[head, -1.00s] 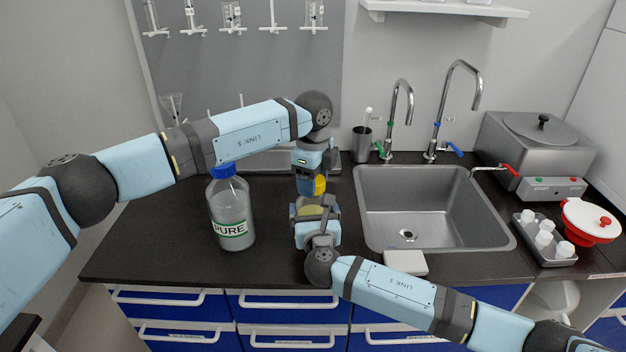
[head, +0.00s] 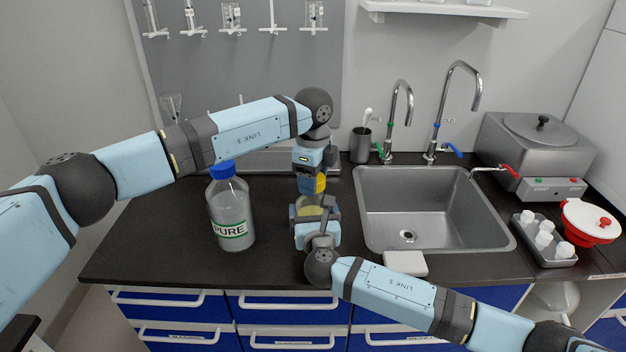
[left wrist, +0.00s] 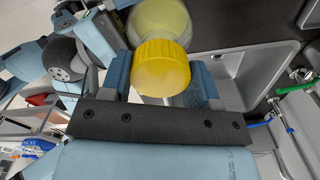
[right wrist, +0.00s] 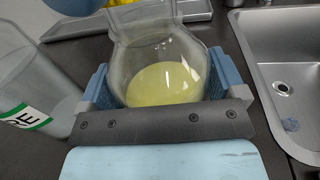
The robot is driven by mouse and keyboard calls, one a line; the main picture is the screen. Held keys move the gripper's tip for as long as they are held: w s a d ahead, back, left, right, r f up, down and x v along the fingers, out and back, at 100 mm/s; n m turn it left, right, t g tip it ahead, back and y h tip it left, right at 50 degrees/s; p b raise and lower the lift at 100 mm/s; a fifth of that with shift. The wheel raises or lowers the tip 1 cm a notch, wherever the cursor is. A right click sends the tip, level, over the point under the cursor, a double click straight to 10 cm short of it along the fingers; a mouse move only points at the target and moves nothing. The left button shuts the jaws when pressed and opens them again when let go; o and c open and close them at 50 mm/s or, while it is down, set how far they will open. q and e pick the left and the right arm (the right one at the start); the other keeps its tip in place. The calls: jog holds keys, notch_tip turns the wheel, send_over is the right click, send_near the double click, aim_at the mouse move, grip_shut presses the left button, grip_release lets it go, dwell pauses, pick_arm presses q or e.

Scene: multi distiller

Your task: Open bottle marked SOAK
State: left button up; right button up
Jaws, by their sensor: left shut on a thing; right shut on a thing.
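A clear glass bottle with yellow liquid (right wrist: 165,82) is held upright between the fingers of my right gripper (right wrist: 166,90), above the counter left of the sink. No SOAK label is readable on it. Its yellow cap (left wrist: 161,68) is between the fingers of my left gripper (left wrist: 163,80), which comes down from above and is shut on it. In the head view the yellow cap (head: 320,184) is right above the bottle (head: 309,212), which my right gripper partly hides. I cannot tell whether cap and neck still touch.
A larger bottle marked PURE (head: 231,212) with a blue cap stands close on the left. The sink (head: 435,205) is on the right, with two taps behind it. A white block (head: 405,263) lies at the sink's front edge. The counter's left end is clear.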

pick_arm(q)
jog(key=shift+r, duration=0.75)
jog(key=shift+r, duration=2)
pick_arm(e)
jog(key=o, duration=1.4)
jog(key=shift+o, duration=0.2)
